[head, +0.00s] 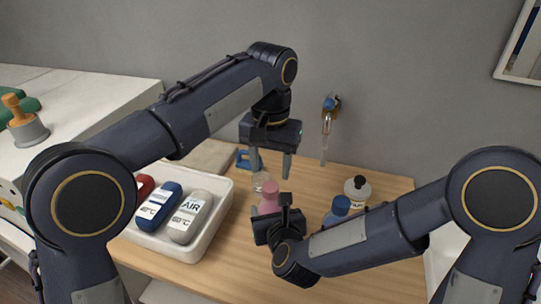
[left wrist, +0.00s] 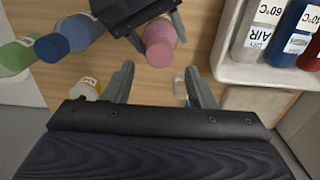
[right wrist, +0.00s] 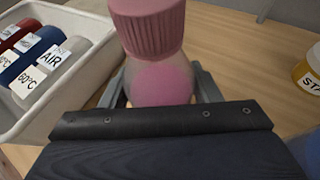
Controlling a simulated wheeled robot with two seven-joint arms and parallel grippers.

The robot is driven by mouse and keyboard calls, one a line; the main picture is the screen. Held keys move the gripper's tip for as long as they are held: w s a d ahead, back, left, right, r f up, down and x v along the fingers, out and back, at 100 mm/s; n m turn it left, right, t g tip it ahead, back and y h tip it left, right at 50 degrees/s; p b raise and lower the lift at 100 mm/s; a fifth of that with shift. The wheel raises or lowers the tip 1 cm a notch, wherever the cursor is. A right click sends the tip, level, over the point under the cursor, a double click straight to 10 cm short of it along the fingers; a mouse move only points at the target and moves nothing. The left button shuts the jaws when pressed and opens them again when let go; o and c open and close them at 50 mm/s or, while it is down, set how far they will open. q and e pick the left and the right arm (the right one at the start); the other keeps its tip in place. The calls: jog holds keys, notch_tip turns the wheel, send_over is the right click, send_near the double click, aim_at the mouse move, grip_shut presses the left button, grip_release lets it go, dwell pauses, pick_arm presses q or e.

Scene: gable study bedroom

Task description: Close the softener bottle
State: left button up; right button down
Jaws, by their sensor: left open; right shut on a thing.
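The softener bottle (right wrist: 160,82) is translucent with pink contents and has a ribbed pink cap (right wrist: 148,28) on its top. In the head view the pink cap (head: 268,190) shows near the middle of the wooden table. My right gripper (head: 272,212) is shut on the bottle's body, one finger on each side, and its arm hides the lower part. My left gripper (head: 270,168) is open and empty above and behind the bottle, fingers pointing down. In the left wrist view the cap (left wrist: 160,52) lies just beyond the open fingertips. I cannot tell whether the cap is fully tightened.
A white tray (head: 222,225) with several labelled bottles stands left of the bottle. A dark-capped labelled bottle (head: 357,192) and a blue-capped one (head: 340,207) stand to the right. A small clear object (left wrist: 180,88) lies behind. A wall fixture (head: 329,108) hangs at the back.

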aim_at(270, 187)
pick_arm(q)
notch_tip(270, 187, down, 6)
jog(key=shift+r, duration=0.1)
dwell(0.4)
jog(key=c, duration=1)
jog(key=o, duration=1.2)
jog(key=shift+c, duration=0.2)
notch_tip(270, 187, up, 12)
